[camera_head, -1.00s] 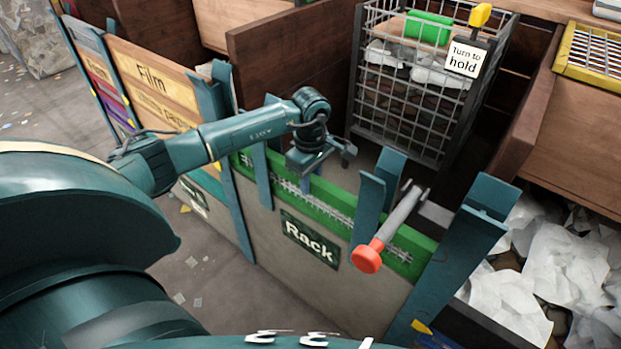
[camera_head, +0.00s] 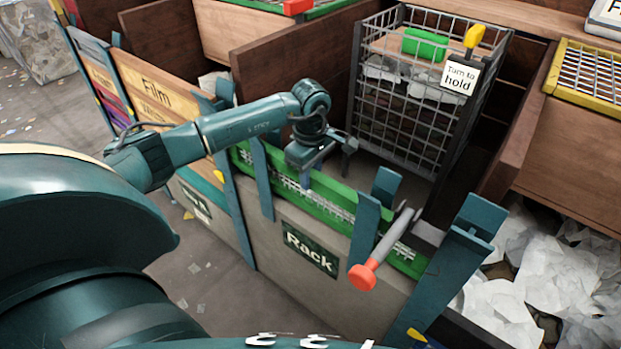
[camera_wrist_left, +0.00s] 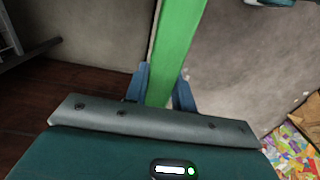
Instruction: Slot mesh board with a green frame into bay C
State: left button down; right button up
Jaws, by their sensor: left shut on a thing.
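A mesh board with a green frame (camera_head: 345,201) stands on edge in the slot marked Rack (camera_head: 312,252), between teal posts. My left gripper (camera_head: 322,168) is over its upper edge, left of the board's middle, and is shut on it. In the left wrist view the green frame (camera_wrist_left: 178,45) runs up between the two blue fingers (camera_wrist_left: 161,92). The board's lower part is hidden behind the rack's front panel. No label for bay C can be read. My right gripper is not in view.
A grey lever with a red end (camera_head: 363,276) crosses the board's right part. Behind stands a wire cage (camera_head: 408,115) with a yellow handle (camera_head: 474,37) and a "Turn to hold" sign (camera_head: 459,77). Another mesh panel, yellow-framed (camera_head: 590,72), lies at right. Wooden partitions (camera_head: 285,55) flank the cage.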

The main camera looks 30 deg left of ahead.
pick_arm(q)
notch_tip(320, 180, up, 9)
jog(key=p, duration=0.5)
jog(key=shift+w+r, duration=0.1)
jog(key=shift+r, duration=0.1)
notch_tip(320, 180, up, 17)
jog(key=p, duration=1.1)
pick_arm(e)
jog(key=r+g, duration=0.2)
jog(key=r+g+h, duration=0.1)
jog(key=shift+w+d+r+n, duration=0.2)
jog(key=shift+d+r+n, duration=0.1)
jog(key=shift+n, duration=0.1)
pick_arm(q)
jog(key=shift+r, duration=0.1)
